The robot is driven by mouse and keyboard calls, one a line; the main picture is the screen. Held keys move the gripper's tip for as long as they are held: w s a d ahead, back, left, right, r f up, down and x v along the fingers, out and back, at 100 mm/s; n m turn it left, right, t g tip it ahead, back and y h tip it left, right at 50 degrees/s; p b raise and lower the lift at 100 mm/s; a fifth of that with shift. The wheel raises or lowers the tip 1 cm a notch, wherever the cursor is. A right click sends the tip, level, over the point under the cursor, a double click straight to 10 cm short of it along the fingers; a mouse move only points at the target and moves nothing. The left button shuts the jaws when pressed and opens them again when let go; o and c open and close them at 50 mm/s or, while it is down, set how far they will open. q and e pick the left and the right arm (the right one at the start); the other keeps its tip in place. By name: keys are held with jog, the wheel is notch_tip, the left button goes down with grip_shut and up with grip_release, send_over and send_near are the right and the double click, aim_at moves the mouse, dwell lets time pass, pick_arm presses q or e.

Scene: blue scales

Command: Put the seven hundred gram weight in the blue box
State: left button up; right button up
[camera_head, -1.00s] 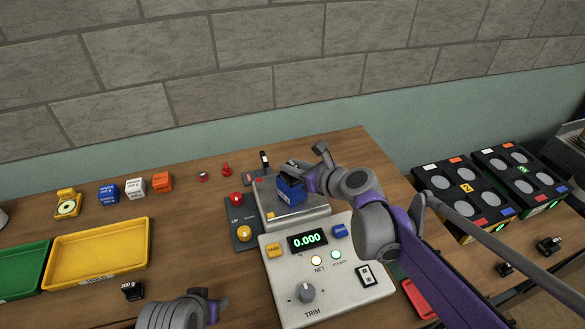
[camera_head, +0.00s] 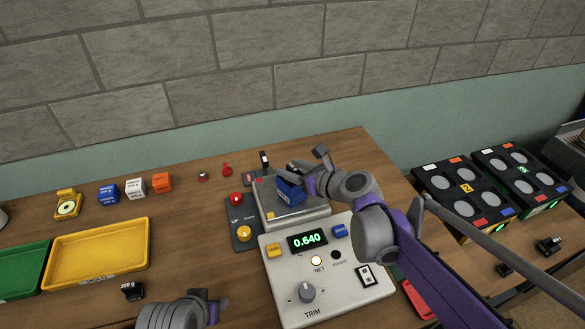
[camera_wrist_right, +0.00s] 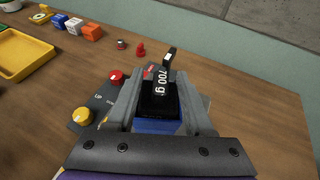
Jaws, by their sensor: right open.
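The blue box (camera_head: 287,191) is on the metal pan of the scale (camera_head: 298,217) in the head view. The black weight marked 700 g (camera_wrist_right: 160,88) shows in the right wrist view just behind the blue wall of the box (camera_wrist_right: 157,127); how deep it sits in the box I cannot tell. My right gripper (camera_head: 300,182) is open, its fingers on either side of the weight and box. The scale's display (camera_head: 307,240) reads 0.640. My left gripper (camera_head: 213,306) is low at the front of the table, partly in view and away from the box.
A yellow tray (camera_head: 62,286) and a green tray (camera_head: 14,293) lie at the left. Another black weight (camera_head: 132,291) stands near the yellow tray. Blue, white and orange cubes (camera_head: 162,181) stand at the back. Black racks (camera_head: 462,212) are at the right.

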jog(key=v, duration=1.2)
